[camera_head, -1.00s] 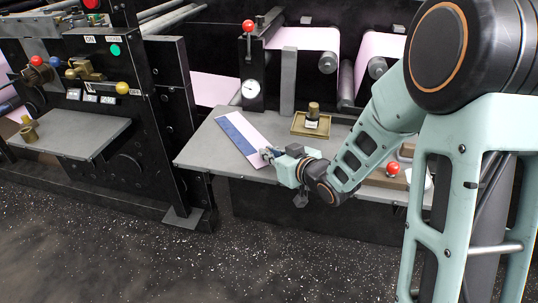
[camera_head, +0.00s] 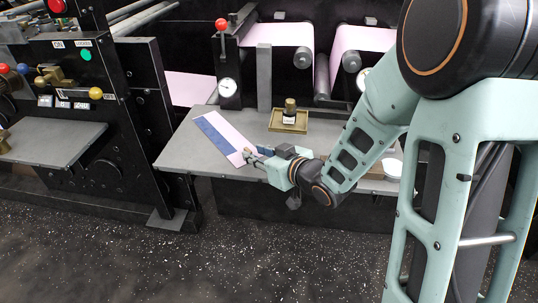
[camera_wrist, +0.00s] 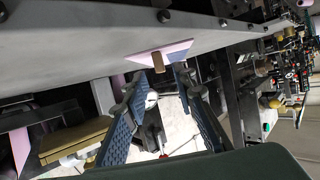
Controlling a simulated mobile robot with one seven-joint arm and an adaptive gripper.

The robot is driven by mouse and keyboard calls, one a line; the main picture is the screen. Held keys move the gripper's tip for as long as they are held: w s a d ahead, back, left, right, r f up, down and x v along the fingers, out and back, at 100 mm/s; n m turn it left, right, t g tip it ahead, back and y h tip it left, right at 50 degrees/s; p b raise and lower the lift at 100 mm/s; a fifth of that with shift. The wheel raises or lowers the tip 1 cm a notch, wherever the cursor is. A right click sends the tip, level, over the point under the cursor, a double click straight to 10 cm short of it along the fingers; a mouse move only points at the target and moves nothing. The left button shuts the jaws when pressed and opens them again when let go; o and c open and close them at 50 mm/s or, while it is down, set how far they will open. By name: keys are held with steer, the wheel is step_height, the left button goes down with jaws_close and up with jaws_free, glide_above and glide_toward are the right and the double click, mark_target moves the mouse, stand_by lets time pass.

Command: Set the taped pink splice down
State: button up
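The pink splice (camera_head: 238,136), a long strip with a blue tape band (camera_head: 216,134) along it, lies on the grey table (camera_head: 183,152). In the wrist view its pink end (camera_wrist: 175,49) shows past the fingertips, with a small brown tab (camera_wrist: 158,62). My gripper (camera_head: 256,154) is at the strip's near right end in the head view. In the wrist view, its two blue-padded fingers (camera_wrist: 157,84) stand apart with nothing visibly between them. The fingertips look just clear of the strip, though contact is hard to tell.
A brass tray (camera_head: 274,125) holding a dark-and-brass weight (camera_head: 290,110) stands behind my gripper. A post with a red knob (camera_head: 221,25) and a gauge (camera_head: 228,88) stands at the table's back left. A black machine (camera_head: 100,120) is to the left. The table's front left is clear.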

steer(key=p+v, duration=0.1)
steer(key=v, duration=0.4)
steer(key=shift+w+r, duration=0.15)
steer(key=shift+r, duration=0.05)
steer(key=shift+f+b, duration=0.25)
steer(key=shift+b, duration=0.65)
steer(key=b, duration=0.1)
steer(key=s+b, duration=0.1)
steer(key=shift+d+r+b, duration=0.2)
steer(key=shift+r+b, duration=0.05)
steer(key=shift+b, duration=0.15)
steer(key=b+v, duration=0.1)
steer(key=b, duration=0.1)
steer(key=shift+s+d+b, duration=0.2)
steer(key=shift+b, duration=0.1)
steer(key=shift+r, duration=0.1)
